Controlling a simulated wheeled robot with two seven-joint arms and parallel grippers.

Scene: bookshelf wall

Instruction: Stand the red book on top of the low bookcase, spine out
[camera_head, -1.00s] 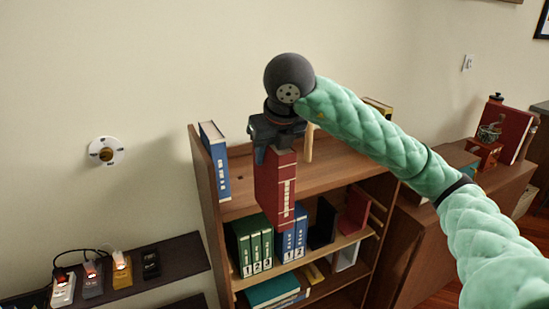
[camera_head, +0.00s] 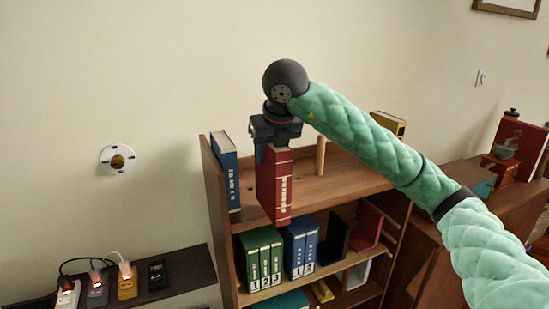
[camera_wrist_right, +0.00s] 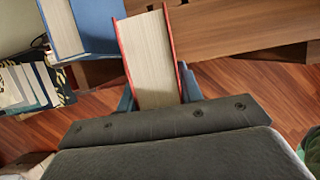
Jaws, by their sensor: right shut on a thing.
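The red book (camera_head: 276,186) hangs upright from my right gripper (camera_head: 275,146), its spine with pale lettering facing the head camera. The gripper is shut on the book's upper end. The book is in front of the top of the low bookcase (camera_head: 335,178), and its lower end overlaps the front edge in the head view; I cannot tell whether it touches. In the right wrist view the red book (camera_wrist_right: 148,55) shows its page edges between the blue-grey fingers. My left gripper is not in view.
A blue book (camera_head: 226,172) stands at the left end of the bookcase top. A wooden peg (camera_head: 320,156) and a yellow book (camera_head: 388,124) stand farther right. Green volumes (camera_head: 259,260) and blue volumes (camera_head: 300,246) fill part of the shelf below. Free room lies right of the blue book.

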